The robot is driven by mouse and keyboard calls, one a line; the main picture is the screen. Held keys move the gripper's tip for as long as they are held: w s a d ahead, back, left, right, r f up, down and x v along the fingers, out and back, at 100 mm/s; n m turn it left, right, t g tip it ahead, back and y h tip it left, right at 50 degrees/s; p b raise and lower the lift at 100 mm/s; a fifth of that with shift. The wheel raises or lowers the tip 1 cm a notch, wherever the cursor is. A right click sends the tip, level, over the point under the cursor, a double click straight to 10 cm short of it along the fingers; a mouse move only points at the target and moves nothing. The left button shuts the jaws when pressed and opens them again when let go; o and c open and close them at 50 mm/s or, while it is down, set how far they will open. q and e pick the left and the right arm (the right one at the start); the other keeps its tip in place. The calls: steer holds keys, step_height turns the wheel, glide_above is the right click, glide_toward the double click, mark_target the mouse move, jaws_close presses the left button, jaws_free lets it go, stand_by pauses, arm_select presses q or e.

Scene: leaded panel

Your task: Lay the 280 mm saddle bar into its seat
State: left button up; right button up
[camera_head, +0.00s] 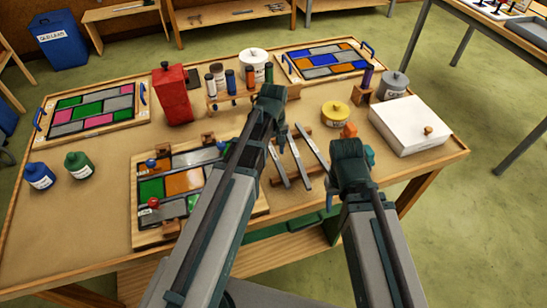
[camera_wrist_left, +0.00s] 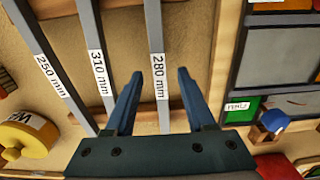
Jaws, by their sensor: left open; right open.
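The 280 mm saddle bar (camera_wrist_left: 157,45) is a grey strip with a white label in the left wrist view. It lies on a wooden rack beside the 310 mm bar (camera_wrist_left: 97,60) and 250 mm bar (camera_wrist_left: 50,65). My left gripper (camera_wrist_left: 160,76) is open, with one fingertip on each side of the 280 mm bar in the picture; contact is not visible. In the head view that gripper (camera_head: 282,137) hangs over the rack's left side. My open right gripper (camera_head: 350,150) is right of the bars, its fingers mostly hidden. The leaded panel (camera_head: 183,183) is partly covered by my left arm; the seat is not distinguishable.
A red canister (camera_head: 172,92), a rack of bottles (camera_head: 231,98) and a yellow tin (camera_head: 335,113) stand behind the work area. A white box (camera_head: 409,125) is at the right. Two other coloured panels (camera_head: 90,110) (camera_head: 322,60) lie at the back. Bare table shows around the front-left panel.

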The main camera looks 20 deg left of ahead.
arm_select(q)
steer(key=shift+r, duration=0.1)
jaws_close()
stand_by(1.2)
